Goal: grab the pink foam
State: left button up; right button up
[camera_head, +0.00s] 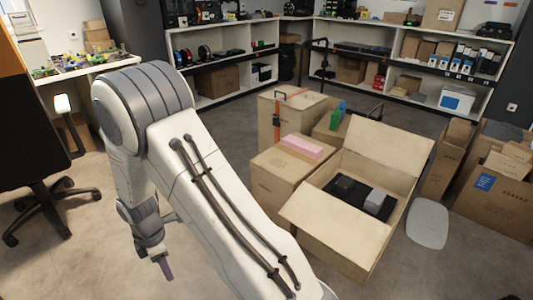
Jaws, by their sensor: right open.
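The pink foam (302,146) is a flat pink slab lying on top of a closed carton (275,180) near the middle of the view. My right gripper (163,268) hangs low at the lower left, below my large white arm. It is open, small in view and far to the left of the foam, with nothing visible in it. My left gripper is not in view.
An open carton (333,229) with dark items inside stands right of the foam's carton. A taller carton (284,118) stands behind. More cartons (497,196) are at the right, near a pale oval lid (427,222). An office chair (45,211) is at the left.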

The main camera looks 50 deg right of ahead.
aim_at(313, 151)
jog(key=u, duration=0.05)
jog(key=i, duration=0.85)
jog(key=z, duration=0.6)
jog(key=i, duration=1.55)
jog(key=z, duration=1.45)
jog(key=i, duration=0.85)
jog(key=z, duration=0.6)
